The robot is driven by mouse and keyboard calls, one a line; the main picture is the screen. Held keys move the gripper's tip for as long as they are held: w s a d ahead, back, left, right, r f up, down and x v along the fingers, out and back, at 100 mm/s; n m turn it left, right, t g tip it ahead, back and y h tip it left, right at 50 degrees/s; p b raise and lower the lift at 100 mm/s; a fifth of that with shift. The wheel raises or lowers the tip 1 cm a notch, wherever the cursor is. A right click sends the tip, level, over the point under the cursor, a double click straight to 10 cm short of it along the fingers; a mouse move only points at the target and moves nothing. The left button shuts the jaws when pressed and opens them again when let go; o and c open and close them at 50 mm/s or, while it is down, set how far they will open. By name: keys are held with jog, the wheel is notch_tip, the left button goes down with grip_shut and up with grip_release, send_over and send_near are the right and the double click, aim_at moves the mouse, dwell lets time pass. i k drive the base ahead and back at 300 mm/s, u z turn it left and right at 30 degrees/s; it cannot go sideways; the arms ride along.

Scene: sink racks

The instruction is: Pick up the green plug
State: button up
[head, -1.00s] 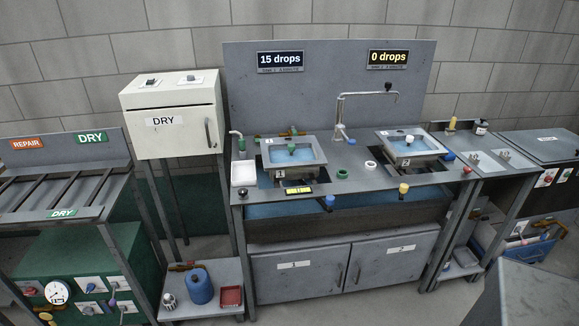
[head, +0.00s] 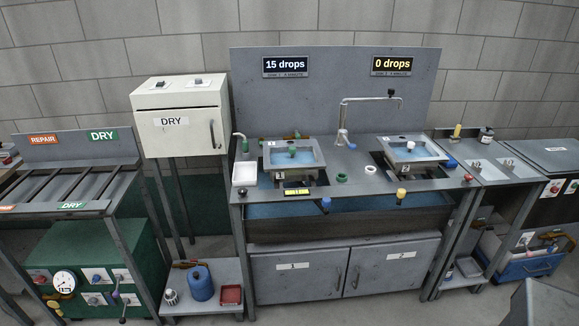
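A green ring (head: 341,178) lies on the counter between the two basins. A white ring (head: 370,170) lies to its right. Which green piece is the plug is hard to tell at this size. The right basin (head: 436,152), tagged 2, holds a small white-and-blue piece (head: 410,147). My gripper is not in view.
A tall tap (head: 342,120) rises behind the counter between the basins. A blue-handled valve (head: 325,203) and a yellow-topped valve (head: 401,194) stick out at the front edge. A white tray (head: 244,173) sits at the left. Open floor shows before the cabinets.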

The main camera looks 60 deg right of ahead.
aim_at(292, 150)
jog(key=z, duration=0.1)
jog(key=i, duration=0.95)
jog(key=u, duration=0.05)
